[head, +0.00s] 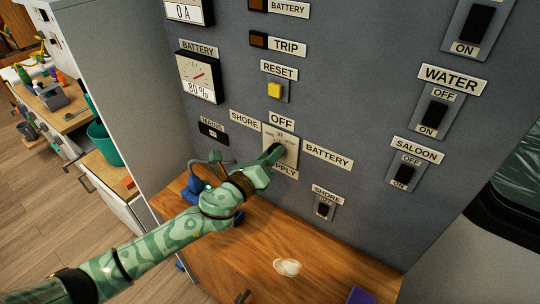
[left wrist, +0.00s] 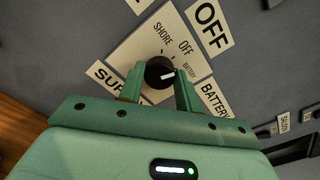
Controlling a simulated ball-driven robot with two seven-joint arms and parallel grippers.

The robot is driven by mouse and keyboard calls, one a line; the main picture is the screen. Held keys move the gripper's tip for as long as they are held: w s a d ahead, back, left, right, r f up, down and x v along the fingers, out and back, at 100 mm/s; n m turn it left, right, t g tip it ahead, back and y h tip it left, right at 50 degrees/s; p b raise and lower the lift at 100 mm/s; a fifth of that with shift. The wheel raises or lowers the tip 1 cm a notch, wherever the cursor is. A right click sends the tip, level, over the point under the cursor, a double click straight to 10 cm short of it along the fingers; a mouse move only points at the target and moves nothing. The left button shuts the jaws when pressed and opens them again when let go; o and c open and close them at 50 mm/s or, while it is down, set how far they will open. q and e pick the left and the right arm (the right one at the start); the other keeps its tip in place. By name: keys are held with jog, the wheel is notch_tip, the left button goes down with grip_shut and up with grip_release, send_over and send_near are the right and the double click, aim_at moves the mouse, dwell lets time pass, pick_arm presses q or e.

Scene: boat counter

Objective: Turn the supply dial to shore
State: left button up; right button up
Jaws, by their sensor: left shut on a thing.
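The supply dial is a round black knob (left wrist: 158,72) on a cream plate (head: 291,148) on the grey panel. The plate is marked SHORE, OFF and BATTERY. In the left wrist view the knob's white mark points right, towards the small BATTERY word. My left gripper (head: 274,155) has its two green fingers on either side of the knob, shut on it; the fingers also show in the left wrist view (left wrist: 160,85). In the head view the gripper hides part of the knob and the SUPPLY label (head: 287,172). My right gripper is not in view.
Around the dial are larger labels SHORE (head: 244,119), OFF (head: 282,121) and BATTERY (head: 327,154). A SHORE switch (head: 323,208) sits below, with a yellow RESET button (head: 274,90) above. A blue plug (head: 196,187) and a crumpled whitish thing (head: 287,267) are at the wooden counter (head: 330,265).

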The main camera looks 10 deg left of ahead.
pick_arm(q)
jog(key=shift+a+n+p, duration=0.1)
jog(key=shift+n+p, duration=1.55)
jog(key=shift+n, duration=4.55)
jog(key=shift+f, duration=0.1)
jog(key=o, duration=1)
